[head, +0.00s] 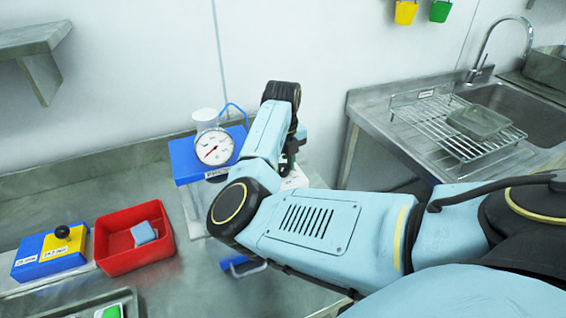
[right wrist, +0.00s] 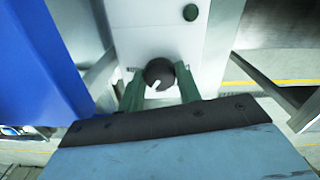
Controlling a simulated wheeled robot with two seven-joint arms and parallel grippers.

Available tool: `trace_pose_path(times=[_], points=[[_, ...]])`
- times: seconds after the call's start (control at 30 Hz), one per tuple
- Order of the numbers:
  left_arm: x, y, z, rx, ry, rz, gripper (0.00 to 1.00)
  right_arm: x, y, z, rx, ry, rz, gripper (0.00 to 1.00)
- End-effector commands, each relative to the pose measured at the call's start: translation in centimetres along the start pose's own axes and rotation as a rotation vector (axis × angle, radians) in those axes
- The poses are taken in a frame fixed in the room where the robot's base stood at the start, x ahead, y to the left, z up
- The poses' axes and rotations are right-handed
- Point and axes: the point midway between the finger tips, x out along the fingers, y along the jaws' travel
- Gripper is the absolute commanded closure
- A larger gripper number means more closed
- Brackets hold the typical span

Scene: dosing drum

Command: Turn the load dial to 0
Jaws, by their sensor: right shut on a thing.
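The load dial (right wrist: 159,72) is a round black knob with a white pointer mark, on a pale panel in the right wrist view. The pointer tilts toward the lower left. My right gripper (right wrist: 160,80) has one green finger on each side of the knob and is shut on it. In the head view my right arm hides the dial and most of the gripper. The dosing unit (head: 184,163) shows there with a blue top, and a round white gauge (head: 214,147) with a red needle stands on it. My left gripper is in neither view.
A dark round button (right wrist: 190,12) sits above the dial on the panel (right wrist: 140,20). A red tray (head: 122,262) with a blue-grey block and a blue-and-yellow box (head: 40,262) with a black knob stand at left. A sink and wire rack (head: 450,120) are at right.

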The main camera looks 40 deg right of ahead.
Motion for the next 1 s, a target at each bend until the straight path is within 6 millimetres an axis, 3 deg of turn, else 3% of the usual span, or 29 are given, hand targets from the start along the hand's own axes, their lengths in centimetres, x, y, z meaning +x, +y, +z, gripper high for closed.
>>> trace_pose_path(times=[1.0], points=[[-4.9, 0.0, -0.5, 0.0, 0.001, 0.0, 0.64, -0.3, -0.1, 0.0, -0.959, 0.001, -0.001, 0.89]])
